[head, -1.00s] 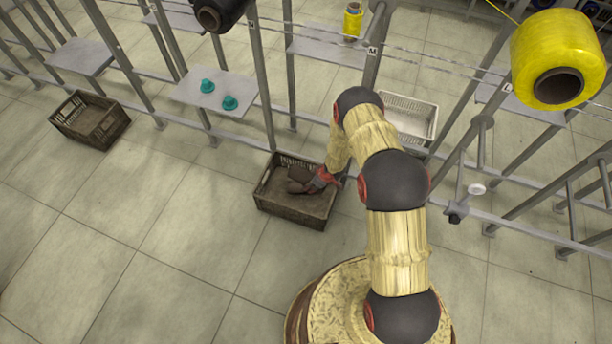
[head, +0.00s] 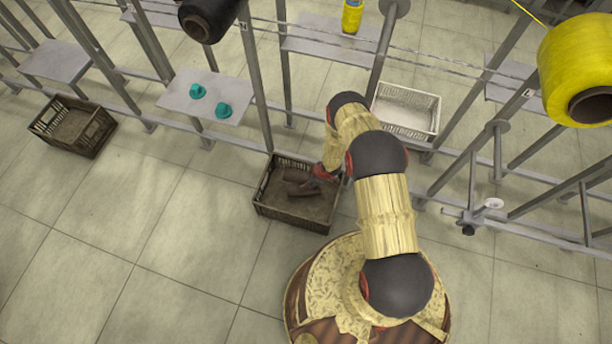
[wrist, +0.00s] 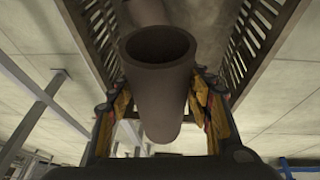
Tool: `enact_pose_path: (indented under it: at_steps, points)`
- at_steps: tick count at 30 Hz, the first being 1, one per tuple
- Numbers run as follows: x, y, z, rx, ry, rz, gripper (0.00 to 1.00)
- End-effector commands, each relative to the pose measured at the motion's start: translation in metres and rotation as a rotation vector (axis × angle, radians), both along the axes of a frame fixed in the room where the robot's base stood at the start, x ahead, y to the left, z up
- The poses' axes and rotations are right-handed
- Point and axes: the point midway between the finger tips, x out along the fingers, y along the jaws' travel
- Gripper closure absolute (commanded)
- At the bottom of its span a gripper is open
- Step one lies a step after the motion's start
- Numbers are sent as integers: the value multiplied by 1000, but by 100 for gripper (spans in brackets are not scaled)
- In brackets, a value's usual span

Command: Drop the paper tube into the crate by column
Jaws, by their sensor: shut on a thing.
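The brown paper tube (wrist: 158,85) is between the fingers of my gripper (wrist: 160,115), its hollow end facing the wrist camera. My gripper is shut on it. In the head view my gripper (head: 318,179) is over the right part of a dark brown crate (head: 290,216), with the tube (head: 303,189) at its tip. The crate's slatted walls rise on both sides in the wrist view. A second brown tube (wrist: 146,11) shows beyond the held one, apparently in the crate. Whether the held tube touches the crate floor cannot be told.
Another brown crate (head: 90,145) stands at the left and a white crate (head: 436,118) behind my arm. Grey frame posts stand behind the crates. A shelf (head: 175,99) holds teal cones (head: 224,110). A yellow spool (head: 570,60) hangs at right. The front-left floor is clear.

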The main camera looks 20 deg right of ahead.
Motion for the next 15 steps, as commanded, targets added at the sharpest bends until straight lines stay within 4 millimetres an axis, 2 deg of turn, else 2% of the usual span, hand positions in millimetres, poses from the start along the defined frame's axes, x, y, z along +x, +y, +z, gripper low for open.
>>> enact_pose_path:
  at_steps: [15]
  points:
    - [0,0,-52,-1,1,-1,76]
